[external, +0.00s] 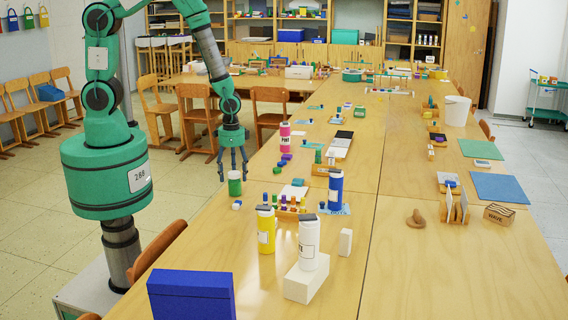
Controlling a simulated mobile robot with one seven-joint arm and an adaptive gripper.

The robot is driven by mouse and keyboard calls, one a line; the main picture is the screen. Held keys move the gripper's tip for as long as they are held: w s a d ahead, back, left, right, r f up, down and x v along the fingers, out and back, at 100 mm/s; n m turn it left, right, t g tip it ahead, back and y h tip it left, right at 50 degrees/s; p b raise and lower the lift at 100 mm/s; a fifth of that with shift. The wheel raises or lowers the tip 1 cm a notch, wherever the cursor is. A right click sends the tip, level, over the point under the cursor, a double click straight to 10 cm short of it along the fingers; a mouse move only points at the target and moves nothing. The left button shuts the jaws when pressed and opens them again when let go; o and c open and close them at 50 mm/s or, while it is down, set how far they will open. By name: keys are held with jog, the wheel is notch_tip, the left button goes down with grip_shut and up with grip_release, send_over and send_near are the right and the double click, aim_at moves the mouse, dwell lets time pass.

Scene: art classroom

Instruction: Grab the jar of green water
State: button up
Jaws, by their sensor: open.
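The jar of green water (235,183) stands upright near the left edge of the long wooden table. It is a small jar with green contents and a pale rim. My gripper (234,176) hangs from the green arm, fingers pointing down, open, right above or around the top of the jar. From this one view I cannot tell whether the fingers are in front of, behind or around the jar. I see no contact for certain.
A small blue-and-white item (237,204) lies just below the jar. A pink bottle (285,137), blue bottle (335,189), yellow bottle (266,230) and white bottle (309,243) stand to the right. A blue box (191,294) sits at the front. Chairs line the table's left side.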

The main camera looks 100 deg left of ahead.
aim_at(234, 182)
jog(key=shift+f, duration=0.2)
jog(key=shift+w+d+f+b, duration=0.15)
jog(key=shift+f+b, duration=0.15)
jog(key=shift+f, duration=0.95)
jog(key=shift+d+f+b, duration=0.1)
jog(key=shift+f+b, duration=0.2)
jog(key=shift+f, duration=0.95)
jog(key=c, duration=1.5)
jog(key=shift+r, duration=0.15)
jog(key=shift+r, duration=0.6)
notch_tip(234, 182, up, 2)
jog(key=shift+r+p, duration=0.15)
jog(key=shift+p, duration=0.35)
jog(key=s+d, duration=0.2)
jog(key=s, duration=0.3)
jog(key=s+d+r+p, duration=0.1)
jog(key=s, duration=0.4)
jog(key=s+d, duration=0.2)
jog(key=s, duration=0.3)
jog(key=shift+d+r, duration=0.15)
jog(key=shift+d, duration=0.2)
